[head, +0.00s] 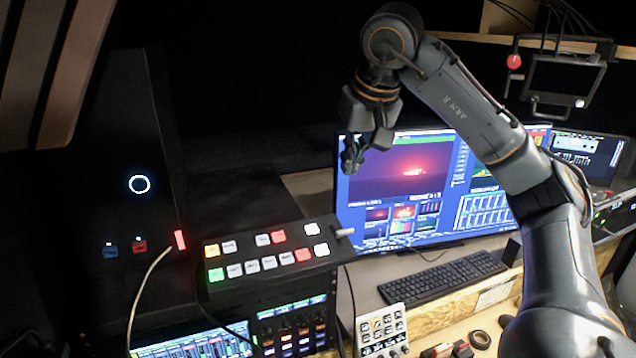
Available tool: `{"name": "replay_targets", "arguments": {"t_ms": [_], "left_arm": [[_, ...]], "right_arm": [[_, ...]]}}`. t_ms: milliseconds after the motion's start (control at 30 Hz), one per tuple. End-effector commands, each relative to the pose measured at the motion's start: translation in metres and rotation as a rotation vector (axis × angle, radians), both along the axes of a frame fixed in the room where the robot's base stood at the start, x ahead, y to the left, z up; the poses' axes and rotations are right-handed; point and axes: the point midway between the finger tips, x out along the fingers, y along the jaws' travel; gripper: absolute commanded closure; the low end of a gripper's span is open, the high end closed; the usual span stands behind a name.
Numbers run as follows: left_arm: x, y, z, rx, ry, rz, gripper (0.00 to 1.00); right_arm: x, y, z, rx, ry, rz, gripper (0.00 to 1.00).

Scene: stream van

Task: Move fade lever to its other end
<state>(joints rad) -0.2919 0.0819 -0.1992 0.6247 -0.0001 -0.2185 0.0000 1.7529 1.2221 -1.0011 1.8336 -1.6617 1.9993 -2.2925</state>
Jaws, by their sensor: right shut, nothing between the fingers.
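The fade lever appears to be the pale cylindrical handle (345,232) at the right end of the black switcher panel (262,284). The panel carries lit buttons in white, red, green and yellow. The handle sticks out to the right, near the monitor's lower left corner. Its slot and travel are too small to make out. My right gripper (352,160) is shut and empty. It hangs in the picture above the handle, apart from it, in front of the monitor's upper left corner. My left gripper is not in view.
A large lit monitor (405,175) stands behind my right arm, with a keyboard (440,283) below it. A small button pad (382,330) sits front centre. A pale cable (146,285) hangs left of the panel. A small dark screen (562,82) is mounted upper right.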

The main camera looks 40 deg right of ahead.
Motion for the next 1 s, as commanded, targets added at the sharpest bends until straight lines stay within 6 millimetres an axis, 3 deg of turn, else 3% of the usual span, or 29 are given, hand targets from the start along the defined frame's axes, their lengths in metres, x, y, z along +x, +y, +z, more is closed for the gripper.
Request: {"name": "replay_targets", "arguments": {"t_ms": [167, 600, 733, 1000], "left_arm": [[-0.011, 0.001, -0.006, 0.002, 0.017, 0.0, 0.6], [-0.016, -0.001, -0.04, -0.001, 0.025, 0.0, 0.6], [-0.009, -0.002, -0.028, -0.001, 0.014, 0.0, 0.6], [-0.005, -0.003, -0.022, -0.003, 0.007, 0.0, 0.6]], "right_arm": [[0.0, -0.002, -0.01, -0.011, 0.016, 0.016, 1.0], [0.027, -0.01, -0.077, -0.008, 0.017, 0.014, 1.0], [0.034, -0.015, -0.095, -0.012, 0.018, 0.011, 1.0], [0.022, -0.01, -0.123, -0.011, 0.013, 0.013, 1.0]]}}
